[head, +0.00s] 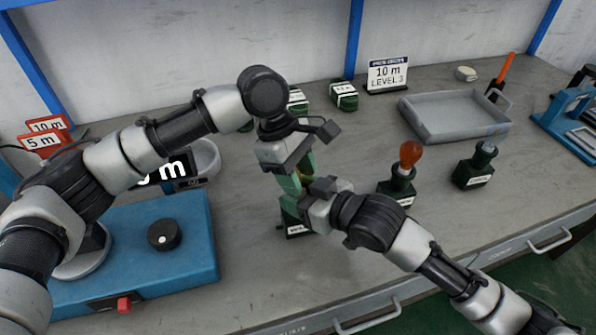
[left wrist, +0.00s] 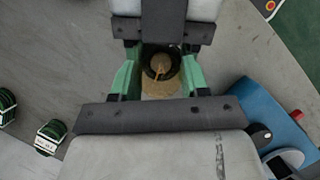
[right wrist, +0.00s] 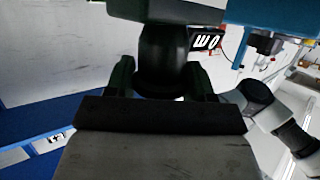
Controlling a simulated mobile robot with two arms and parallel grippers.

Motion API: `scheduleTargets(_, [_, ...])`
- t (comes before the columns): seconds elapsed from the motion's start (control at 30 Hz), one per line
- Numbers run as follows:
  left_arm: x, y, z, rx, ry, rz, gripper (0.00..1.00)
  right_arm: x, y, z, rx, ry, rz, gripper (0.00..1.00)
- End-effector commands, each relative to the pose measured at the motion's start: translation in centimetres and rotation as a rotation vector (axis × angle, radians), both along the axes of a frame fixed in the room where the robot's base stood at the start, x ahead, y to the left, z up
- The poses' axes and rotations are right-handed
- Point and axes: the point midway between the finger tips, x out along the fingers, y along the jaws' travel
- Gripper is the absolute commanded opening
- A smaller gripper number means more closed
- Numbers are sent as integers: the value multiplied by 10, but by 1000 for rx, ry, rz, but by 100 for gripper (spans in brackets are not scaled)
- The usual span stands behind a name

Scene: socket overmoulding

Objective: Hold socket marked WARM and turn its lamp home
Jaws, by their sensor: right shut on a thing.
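The dark green socket (head: 293,217) stands on the bench front, its white label partly readable as "WA". My right gripper (head: 308,205) is shut on its body, which shows dark between the fingers in the right wrist view (right wrist: 163,62). My left gripper (head: 300,178) is above it, pointing down. In the left wrist view, its green fingers stand apart on either side of an amber lamp (left wrist: 161,85). I see no clear grip on the lamp. How far the lamp sits in the socket is hidden.
A blue unit with a black knob (head: 164,235) is at left. Green blocks (head: 343,96) and a sign (head: 387,74) stand behind.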

Motion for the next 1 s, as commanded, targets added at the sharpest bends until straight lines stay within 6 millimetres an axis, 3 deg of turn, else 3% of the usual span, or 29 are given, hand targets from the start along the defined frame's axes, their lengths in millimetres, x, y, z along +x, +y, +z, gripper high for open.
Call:
scheduleTargets(0.1, [0, 0, 0, 0, -1, 0, 21, 0, 0, 0, 1, 0, 1, 27])
scheduleTargets(0.53, [2, -1, 1, -1, -1, -256, 21, 0, 0, 0, 0, 0, 1, 27])
scheduleTargets(0.87, [2, -1, 1, -2, -2, -274, 21, -1, 0, 0, -1, 1, 1, 27])
scheduleTargets(0.9, [2, 0, 1, -2, -2, -273, 51, -1, 0, 0, -1, 1, 1, 27])
scheduleTargets(1.0, [2, 0, 1, -2, -2, -273, 66, -1, 0, 0, -1, 1, 1, 27])
